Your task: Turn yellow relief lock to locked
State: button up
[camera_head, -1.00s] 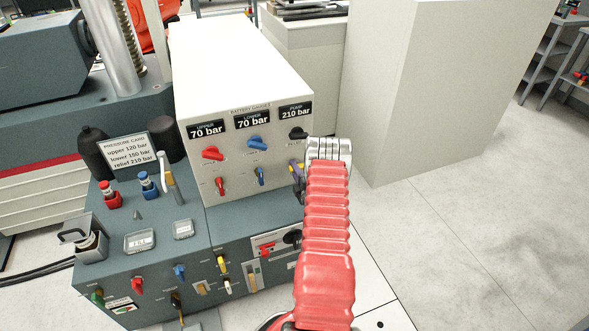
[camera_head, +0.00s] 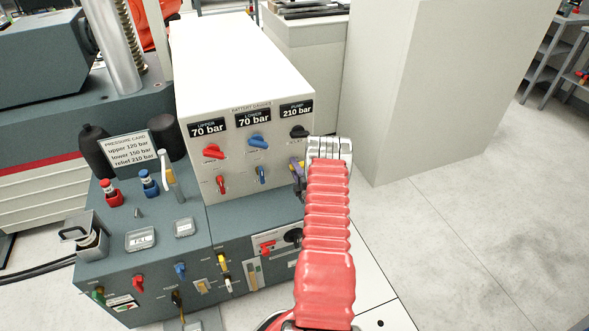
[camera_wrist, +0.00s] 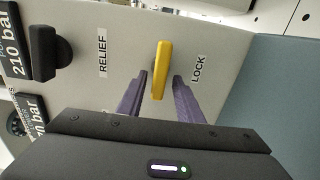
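The yellow relief lock (camera_wrist: 159,70) is a narrow lever on the pale panel, between the labels RELIEF (camera_wrist: 103,53) and LOCK (camera_wrist: 198,69). In the wrist view it stands upright in the picture. My gripper (camera_wrist: 160,82) has its two purple fingers on either side of the lever, with a visible gap on both sides. The fingers look open and apart from the lever. In the head view my gripper (camera_head: 298,172) is at the right edge of the panel, and my red arm covers part of that area. The lock is mostly hidden there.
A black pump knob (camera_head: 299,132) sits above the lock; it also shows in the wrist view (camera_wrist: 48,52). Red knobs (camera_head: 213,151) and blue knobs (camera_head: 259,142) are to the left. A large pale cabinet (camera_head: 430,90) stands behind on the right, with clear floor beyond.

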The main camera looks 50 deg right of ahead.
jog(key=v, duration=1.3)
jog(key=shift+s+a, duration=0.15)
jog(key=shift+s, duration=0.2)
jog(key=shift+s+f, duration=0.1)
